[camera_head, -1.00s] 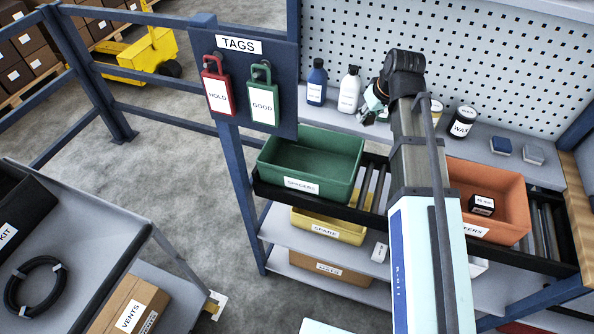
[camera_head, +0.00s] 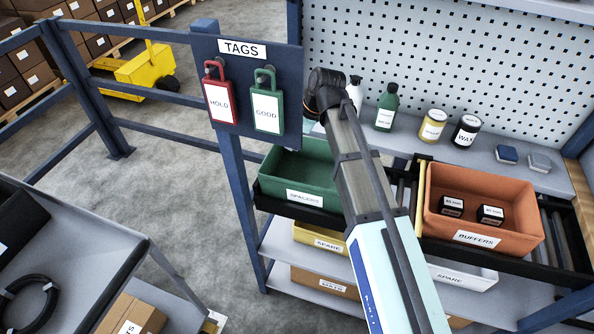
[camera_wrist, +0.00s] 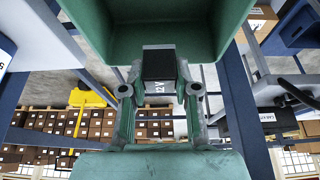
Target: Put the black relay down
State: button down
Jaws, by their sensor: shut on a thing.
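My gripper (camera_wrist: 160,90) is shut on the black relay (camera_wrist: 159,64) in the wrist view, with one finger on each side of it. The relay is a small black block, with a pale face marked "12 V" below its black face. A green bin (camera_wrist: 88,42) fills the top of the wrist view, close by the relay; I cannot tell the gap. In the head view the green bin labelled SPACERS (camera_head: 296,172) is on the rack, partly behind my arm. My arm hides the relay and most of the gripper there.
The orange BUFFERS bin (camera_head: 437,225), right of my arm, holds two black labelled items (camera_head: 452,207). Bottles and jars (camera_head: 466,131) stand on the shelf behind. The TAGS board (camera_head: 245,90) is on a post left of the green bin. Yellow and white SPARE bins sit below.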

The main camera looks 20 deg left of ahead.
aim_at(290, 177)
notch_tip(290, 177, down, 14)
jog(key=p, duration=0.2)
jog(key=shift+p, duration=0.35)
jog(key=shift+f, duration=0.15)
jog(key=c, duration=0.9)
grip_release()
jog(key=shift+o, duration=0.2)
jog(key=b+v, duration=0.2)
jog(key=v, duration=1)
jog(key=shift+r, duration=0.25)
